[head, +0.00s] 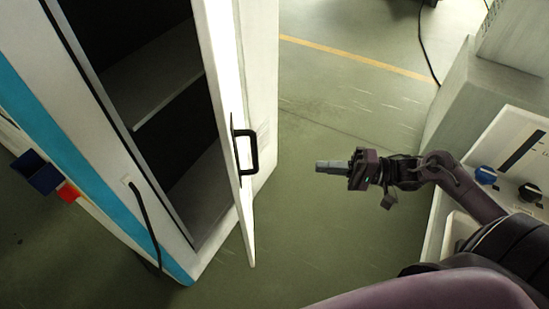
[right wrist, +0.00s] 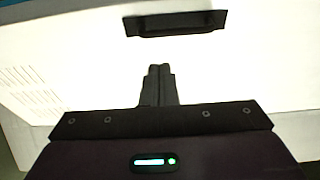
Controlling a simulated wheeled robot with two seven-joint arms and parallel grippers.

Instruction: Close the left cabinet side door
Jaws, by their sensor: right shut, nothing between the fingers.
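The white cabinet side door (head: 222,95) stands open in the head view, swung out from the dark cabinet opening (head: 150,80). Its black handle (head: 246,151) is on the face towards the right. My right gripper (head: 322,166) is shut and empty, to the right of the handle and apart from it, pointing at the door. In the right wrist view the shut fingers (right wrist: 158,72) point at the white door (right wrist: 75,65), with the black handle (right wrist: 176,23) above them. My left gripper is not in view.
Blue and red bins (head: 38,173) sit at the far left. A pale machine with knobs (head: 510,150) stands at the right. Green floor (head: 330,100) is clear between.

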